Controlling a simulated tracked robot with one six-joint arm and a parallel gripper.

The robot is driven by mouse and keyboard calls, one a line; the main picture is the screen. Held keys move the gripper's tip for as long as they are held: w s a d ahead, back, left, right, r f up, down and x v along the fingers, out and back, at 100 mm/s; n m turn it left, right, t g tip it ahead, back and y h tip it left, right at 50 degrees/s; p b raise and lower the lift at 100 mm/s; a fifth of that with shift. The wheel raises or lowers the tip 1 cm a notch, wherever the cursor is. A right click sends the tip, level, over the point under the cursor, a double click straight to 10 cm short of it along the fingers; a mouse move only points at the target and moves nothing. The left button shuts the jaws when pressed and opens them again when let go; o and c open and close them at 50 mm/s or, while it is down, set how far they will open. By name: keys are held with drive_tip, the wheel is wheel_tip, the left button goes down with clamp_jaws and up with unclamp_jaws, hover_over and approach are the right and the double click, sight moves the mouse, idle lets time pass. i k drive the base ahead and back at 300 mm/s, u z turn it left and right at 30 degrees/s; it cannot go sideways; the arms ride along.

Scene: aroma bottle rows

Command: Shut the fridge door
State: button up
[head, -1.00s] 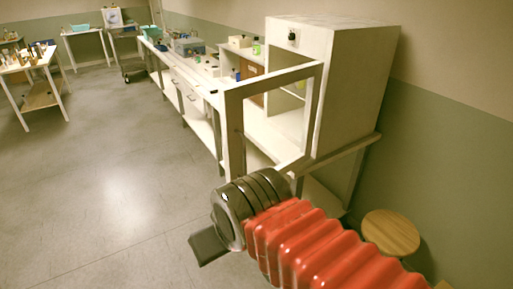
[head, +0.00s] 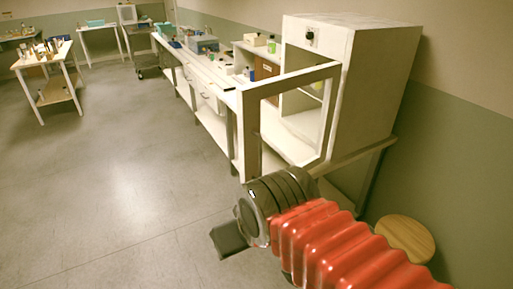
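The fridge (head: 375,90) is a white box cabinet on a stand at the right, with a dark knob on its upper front. Its door (head: 250,140), a pale frame around a see-through pane, stands open, swung out toward the left. The fridge's inside shows through the pane. My gripper (head: 229,239) is at the end of my arm with the red ribbed sleeve, in front of the door and below it in the picture. Only one dark flat part of it shows, over the floor. Its fingers cannot be made out, and whether it touches the door is unclear.
A long white bench (head: 205,85) with boxes and bottles runs back from the fridge. A round wooden stool (head: 405,237) stands at the lower right by the wall. A small table (head: 47,66) with bottles is at the left. The grey floor between is clear.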

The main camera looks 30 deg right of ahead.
sight(249, 96)
drive_tip(key=i, duration=0.95)
